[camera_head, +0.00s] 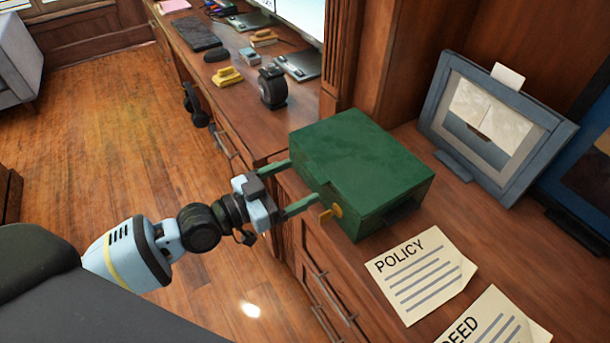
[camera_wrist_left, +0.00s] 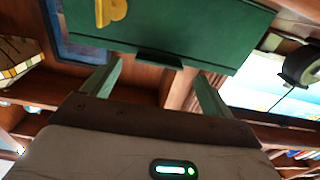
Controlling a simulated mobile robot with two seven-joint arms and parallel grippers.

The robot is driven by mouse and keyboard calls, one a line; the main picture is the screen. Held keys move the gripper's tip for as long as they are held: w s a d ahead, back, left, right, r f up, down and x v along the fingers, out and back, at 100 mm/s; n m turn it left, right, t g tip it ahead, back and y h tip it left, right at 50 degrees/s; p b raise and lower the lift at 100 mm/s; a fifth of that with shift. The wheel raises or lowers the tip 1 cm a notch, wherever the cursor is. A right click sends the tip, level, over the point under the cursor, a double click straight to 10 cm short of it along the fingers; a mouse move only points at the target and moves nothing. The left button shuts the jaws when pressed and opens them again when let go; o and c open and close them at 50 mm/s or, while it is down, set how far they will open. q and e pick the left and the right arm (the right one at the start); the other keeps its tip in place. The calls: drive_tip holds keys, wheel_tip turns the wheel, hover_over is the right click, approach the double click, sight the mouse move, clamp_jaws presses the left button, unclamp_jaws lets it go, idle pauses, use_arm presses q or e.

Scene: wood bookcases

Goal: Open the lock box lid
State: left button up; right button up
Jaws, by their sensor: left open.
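The green lock box (camera_head: 365,165) sits on the wooden counter with its lid down. A gold key or latch piece (camera_head: 331,213) is on its front face; it also shows in the left wrist view (camera_wrist_left: 108,10). In the left wrist view the box (camera_wrist_left: 175,28) fills the top of the picture. My left gripper (camera_head: 291,186) is in front of the box's front side, its two green fingers spread apart with nothing between them. The fingertips are close to the box; whether they touch it I cannot tell. My right gripper is not in view.
A POLICY paper (camera_head: 420,275) and a DEED paper (camera_head: 490,322) lie in front of the box to the right. A framed picture (camera_head: 495,125) stands behind them. A black device (camera_head: 272,87) stands on the desk to the left. Wood floor is clear at left.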

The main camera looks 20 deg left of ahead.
sight(311, 174)
use_arm(q)
drive_tip(key=shift+x, duration=1.6)
drive_tip(key=c, duration=1.4)
drive_tip(key=shift+r, duration=0.1)
